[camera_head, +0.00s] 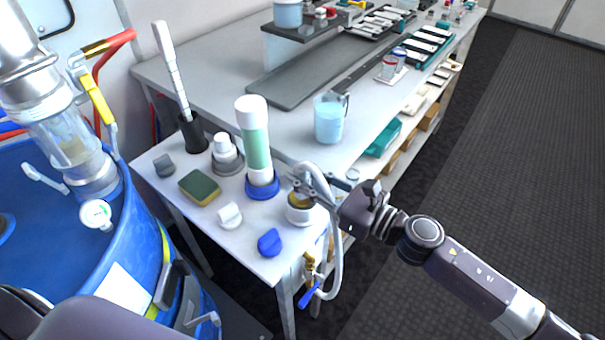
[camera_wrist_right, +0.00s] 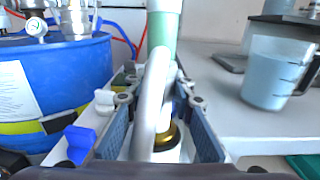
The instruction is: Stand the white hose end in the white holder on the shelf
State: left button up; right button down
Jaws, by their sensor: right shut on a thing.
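The white hose (camera_head: 337,245) rises in a loop beside the small table's right edge, above a brass valve with a blue lever. My right gripper (camera_head: 304,184) is shut on the white hose near its upper end. The white holder (camera_head: 298,216) stands on the shelf's right corner, with a brass-coloured ring at its top, just under the gripper. In the right wrist view the hose (camera_wrist_right: 153,100) runs between the blue finger pads of the gripper (camera_wrist_right: 160,118), with the brass ring behind it. Whether the hose end is inside the holder is hidden. My left gripper is out of view.
A green-and-white cylinder (camera_head: 255,140) in a blue base stands close behind the holder. A sponge (camera_head: 199,187), a white cap (camera_head: 230,215) and a blue cap (camera_head: 269,243) lie left of it. A jug of blue liquid (camera_head: 329,120) stands on the bench behind.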

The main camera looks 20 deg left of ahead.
jog(key=shift+f+b, duration=1.1)
jog(key=shift+f, duration=0.55)
jog(key=shift+d, duration=0.1)
jog(key=shift+f, duration=0.2)
jog(key=shift+f+b, duration=0.1)
jog(key=shift+b, duration=0.25)
jog(key=shift+f+b, duration=0.3)
jog(key=shift+f, duration=0.05)
jog(key=c, duration=2)
grip_release()
jog(key=shift+o, duration=0.3)
